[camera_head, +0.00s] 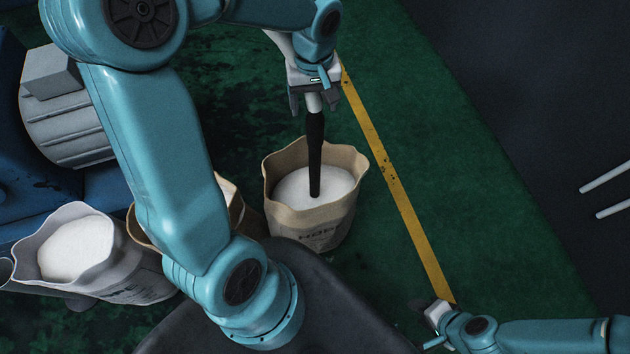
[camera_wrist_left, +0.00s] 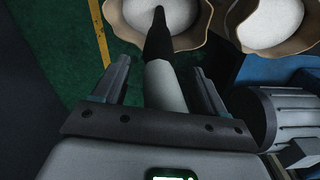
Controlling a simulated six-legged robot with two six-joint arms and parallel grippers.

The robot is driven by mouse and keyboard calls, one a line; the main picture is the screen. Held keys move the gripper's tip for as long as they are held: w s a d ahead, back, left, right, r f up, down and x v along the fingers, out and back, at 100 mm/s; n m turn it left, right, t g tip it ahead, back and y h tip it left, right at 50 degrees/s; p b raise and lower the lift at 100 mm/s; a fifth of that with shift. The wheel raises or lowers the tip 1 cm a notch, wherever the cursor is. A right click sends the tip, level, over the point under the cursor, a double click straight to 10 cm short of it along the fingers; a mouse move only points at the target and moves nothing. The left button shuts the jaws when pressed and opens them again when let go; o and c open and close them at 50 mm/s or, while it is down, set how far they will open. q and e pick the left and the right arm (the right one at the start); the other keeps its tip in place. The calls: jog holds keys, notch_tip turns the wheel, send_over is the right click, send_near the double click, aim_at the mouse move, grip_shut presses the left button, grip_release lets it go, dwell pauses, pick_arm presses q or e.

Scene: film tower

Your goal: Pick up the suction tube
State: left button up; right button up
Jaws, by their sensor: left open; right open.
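The suction tube (camera_head: 316,150) is black along its lower part with a pale grey upper end. It stands nearly upright with its lower end in the white powder of a tan sack (camera_head: 312,222). My left gripper (camera_head: 314,108) is at the tube's pale upper end, with its fingers open on both sides. In the left wrist view the tube (camera_wrist_left: 165,85) runs between the two open fingers of the left gripper (camera_wrist_left: 160,82), with gaps beside it. My right gripper (camera_head: 432,308) is low at the right, far from the tube; its fingers are hard to make out.
A white sack (camera_head: 105,265) and another tan sack, partly hidden by my arm, stand to the left. Blue machinery with a grey motor (camera_head: 65,115) is at the far left. A yellow line (camera_head: 395,185) crosses the green floor, which is clear to its right.

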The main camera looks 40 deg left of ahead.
aim_at(315, 119)
pick_arm(q)
notch_tip(315, 119, down, 6)
jog(key=shift+d+r, duration=0.1)
jog(key=shift+d, duration=0.15)
grip_shut()
jog(key=shift+w+r, duration=0.1)
dwell(1.3)
